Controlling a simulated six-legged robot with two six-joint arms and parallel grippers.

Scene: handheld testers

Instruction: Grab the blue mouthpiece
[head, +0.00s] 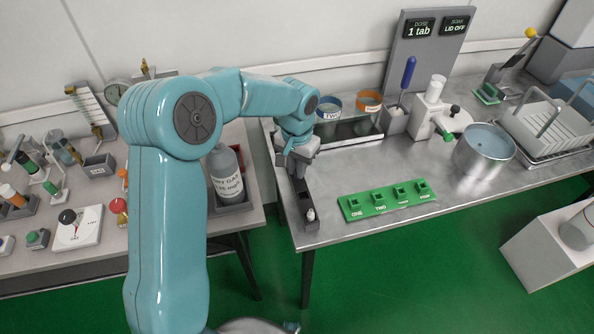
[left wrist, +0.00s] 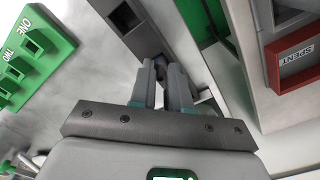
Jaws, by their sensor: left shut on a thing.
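My left gripper (head: 297,165) reaches down over the back end of a narrow dark rack (head: 297,203) at the left edge of the steel table. In the left wrist view its fingers (left wrist: 160,66) are close together, shut on the blue mouthpiece (left wrist: 160,60). Only a small dark bluish bit of the mouthpiece shows at the fingertips; the rest is hidden. In the head view the gripper covers it. I cannot tell whether it is clear of the rack. My right gripper is not in view.
A small pale piece (head: 311,214) sits at the rack's front end. A green block (head: 387,201) with several labelled sockets lies to the right. Behind stand two round tubs, one blue (head: 328,107), one orange (head: 369,101). A grey bottle (head: 226,175) stands left, across a gap between tables.

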